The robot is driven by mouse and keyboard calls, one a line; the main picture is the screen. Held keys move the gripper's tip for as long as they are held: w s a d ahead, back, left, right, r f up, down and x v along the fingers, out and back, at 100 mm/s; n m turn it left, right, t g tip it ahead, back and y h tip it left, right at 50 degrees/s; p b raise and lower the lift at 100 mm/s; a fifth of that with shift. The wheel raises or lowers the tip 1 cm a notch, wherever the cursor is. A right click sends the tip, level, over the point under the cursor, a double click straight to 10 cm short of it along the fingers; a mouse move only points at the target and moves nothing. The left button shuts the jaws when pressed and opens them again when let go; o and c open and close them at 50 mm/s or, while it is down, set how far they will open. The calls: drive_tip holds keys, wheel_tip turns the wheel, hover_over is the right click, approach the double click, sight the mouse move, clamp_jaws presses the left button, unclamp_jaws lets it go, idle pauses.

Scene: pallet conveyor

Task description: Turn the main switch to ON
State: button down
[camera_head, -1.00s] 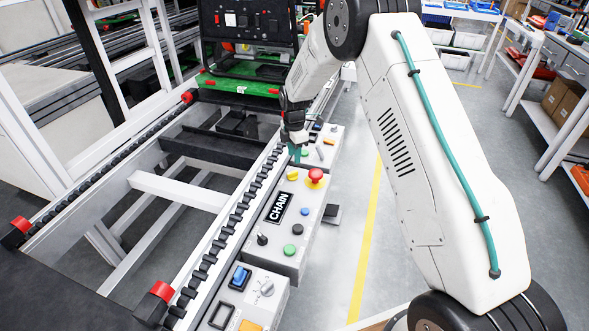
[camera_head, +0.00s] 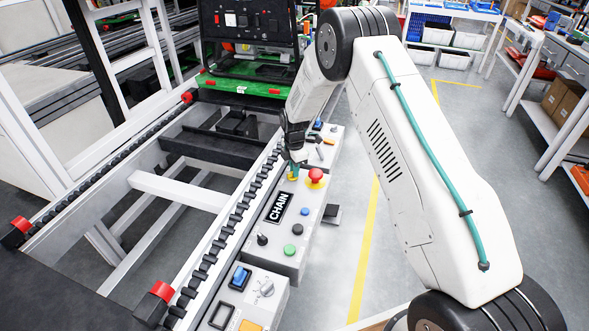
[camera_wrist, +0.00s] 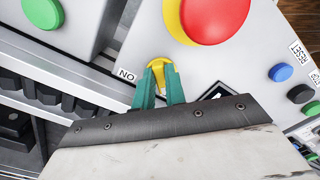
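The yellow switch knob (camera_head: 293,177) sits on the grey CHAIN control box (camera_head: 268,238), just left of the red emergency-stop button (camera_head: 316,175). In the wrist view, the yellow knob (camera_wrist: 157,64) shows between and just beyond the green fingertips, with an upside-down "ON" label to its left. My gripper (camera_head: 294,166) points down at the knob. Its fingers (camera_wrist: 159,78) stand apart with a gap between them, one on each side of the knob. Whether they touch it cannot be told. The fingers partly cover the knob.
The red button (camera_wrist: 213,15) is close beside my fingers. Black, blue and green buttons sit on the same box. A second control box (camera_head: 247,300) stands nearer, another behind. The roller conveyor (camera_head: 225,232) runs along the left.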

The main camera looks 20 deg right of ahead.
drive_tip(key=shift+m, duration=0.3)
drive_tip(key=m, duration=0.3)
drive_tip(key=shift+s+m, duration=0.1)
drive_tip(key=shift+m, duration=0.3)
drive_tip(key=m, duration=0.4)
drive_tip(key=shift+s+a+m, duration=0.1)
drive_tip(key=shift+s+m, duration=0.05)
drive_tip(key=shift+m, duration=0.15)
drive_tip(key=m, duration=0.4)
drive_tip(key=shift+s+a, duration=0.1)
drive_tip(key=shift+a+m, duration=0.15)
drive_tip(key=shift+m, duration=2.25)
drive_tip(key=c, duration=1.4)
unclamp_jaws()
drive_tip(key=shift+c, duration=0.2)
